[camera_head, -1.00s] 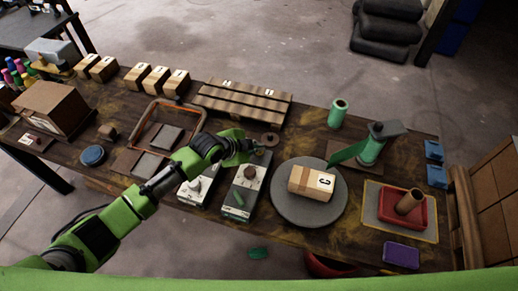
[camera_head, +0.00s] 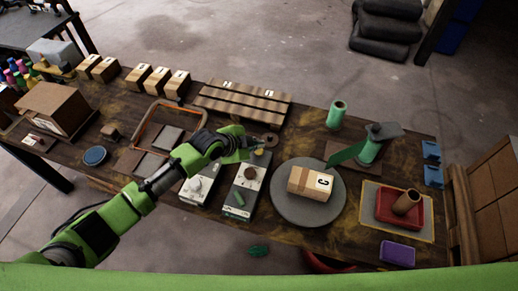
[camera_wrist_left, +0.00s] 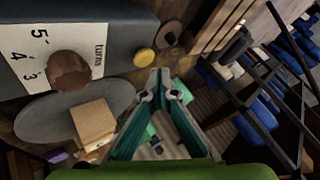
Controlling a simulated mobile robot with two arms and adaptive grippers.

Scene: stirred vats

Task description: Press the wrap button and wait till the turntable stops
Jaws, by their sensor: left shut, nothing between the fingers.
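The wrap control box (camera_head: 243,188) stands on the bench left of the turntable, with a brown dial knob and a green part on its top. In the left wrist view its panel (camera_wrist_left: 100,28) reads "turns" beside the brown knob (camera_wrist_left: 69,70). A round yellow button (camera_wrist_left: 144,58) is at its end; it also shows in the head view (camera_head: 259,152). The grey round turntable (camera_head: 285,207) carries a taped carton (camera_head: 311,183) marked "C". My left gripper (camera_wrist_left: 163,82) is shut and empty, its tips near the yellow button, apparently apart from it. My right gripper is out of view.
A green film post (camera_head: 371,148) stands behind the turntable. Another control box (camera_head: 199,186) stands left of the wrap box. A slatted pallet (camera_head: 243,103) lies behind. A red tray (camera_head: 383,215) is at the right, with a purple block (camera_head: 398,254) in front.

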